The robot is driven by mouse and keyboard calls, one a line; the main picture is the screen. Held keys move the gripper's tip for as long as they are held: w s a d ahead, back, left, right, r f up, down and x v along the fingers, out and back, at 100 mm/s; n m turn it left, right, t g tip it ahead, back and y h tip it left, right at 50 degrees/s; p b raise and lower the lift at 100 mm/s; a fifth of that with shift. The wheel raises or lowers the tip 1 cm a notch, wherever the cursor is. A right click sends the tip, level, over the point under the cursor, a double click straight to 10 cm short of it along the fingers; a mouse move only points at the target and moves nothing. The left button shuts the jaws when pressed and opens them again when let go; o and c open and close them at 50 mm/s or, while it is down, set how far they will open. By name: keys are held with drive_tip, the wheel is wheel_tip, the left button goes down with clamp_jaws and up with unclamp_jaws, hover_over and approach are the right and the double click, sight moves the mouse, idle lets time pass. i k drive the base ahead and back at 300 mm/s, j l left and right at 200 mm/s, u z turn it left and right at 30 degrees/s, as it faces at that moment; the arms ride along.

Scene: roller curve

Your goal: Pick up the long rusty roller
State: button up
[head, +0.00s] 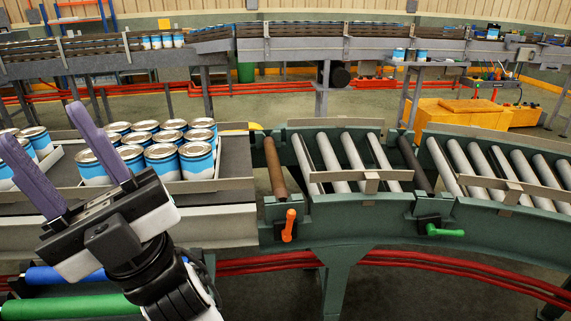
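The long rusty roller (275,170) is a brown cylinder lying in the green conveyor frame. It sits at the left end of the row of rollers, just right of the belt carrying the cans. My gripper (90,130) is at the left, in front of the cans, with its two purple fingers spread wide apart and pointing up. Nothing is between the fingers. The gripper is well to the left of the rusty roller and apart from it.
Grey rollers (334,163) and a dark roller (414,165) lie to the right. A tray of blue-and-white cans (164,158) stands left of the rusty roller. An orange handle (289,225) and a green handle (445,231) are on the near frame. A guide rail (365,179) runs along the near side.

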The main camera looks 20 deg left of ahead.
sight(277, 184)
drive_tip(key=i+l+u, duration=1.05)
drive_tip(key=l+u, duration=0.2)
drive_tip(key=i+l+u, duration=0.15)
drive_tip(key=l+u, duration=0.2)
drive_tip(key=l, duration=0.2)
drive_tip(key=i+l+u, duration=0.3)
drive_tip(key=i, duration=0.25)
drive_tip(key=l, duration=0.1)
